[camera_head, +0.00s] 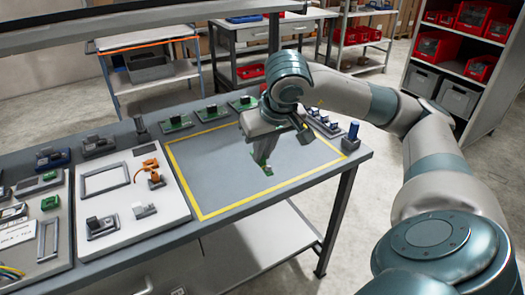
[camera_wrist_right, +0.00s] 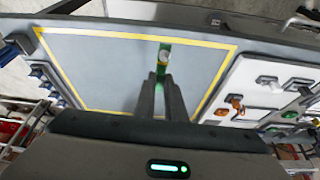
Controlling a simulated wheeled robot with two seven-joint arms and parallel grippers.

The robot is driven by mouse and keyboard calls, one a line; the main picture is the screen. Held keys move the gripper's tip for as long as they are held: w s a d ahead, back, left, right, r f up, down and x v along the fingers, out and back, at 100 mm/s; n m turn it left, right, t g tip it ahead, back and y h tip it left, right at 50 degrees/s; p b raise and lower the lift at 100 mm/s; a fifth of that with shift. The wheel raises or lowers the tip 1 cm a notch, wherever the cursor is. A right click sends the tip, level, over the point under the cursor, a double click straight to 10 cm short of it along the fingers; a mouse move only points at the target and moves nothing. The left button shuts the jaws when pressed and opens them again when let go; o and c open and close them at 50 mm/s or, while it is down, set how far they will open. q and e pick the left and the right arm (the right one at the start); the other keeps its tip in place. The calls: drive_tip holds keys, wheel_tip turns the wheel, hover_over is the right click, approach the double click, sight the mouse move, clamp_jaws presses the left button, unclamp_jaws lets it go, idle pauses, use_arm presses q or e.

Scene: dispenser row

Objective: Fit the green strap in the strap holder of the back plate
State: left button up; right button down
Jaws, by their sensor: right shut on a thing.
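My right gripper (camera_head: 264,160) is over the yellow-outlined grey area of the table, pointing down. Its two fingers (camera_wrist_right: 160,85) are close together, shut on a narrow green piece, which looks like the green strap (camera_wrist_right: 165,52). A small pale part shows on the green piece, beyond the fingertips. In the head view the green strap (camera_head: 260,157) is partly covered by the gripper. Whether its lower end touches the table is unclear. I cannot single out the back plate or its strap holder for certain. My left gripper is not in view.
A white board (camera_head: 120,215) with a grey frame, an orange part (camera_head: 150,172) and grey fixtures lies left of the yellow outline. Several green boards with dark parts (camera_head: 212,112) line the far edge. Most of the outlined area is clear.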

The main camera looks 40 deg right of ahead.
drive_tip(key=shift+r+p, duration=0.55)
drive_tip(key=shift+r, duration=0.4)
idle(0.8)
drive_tip(key=shift+r+p, duration=0.9)
drive_tip(key=shift+r, duration=0.55)
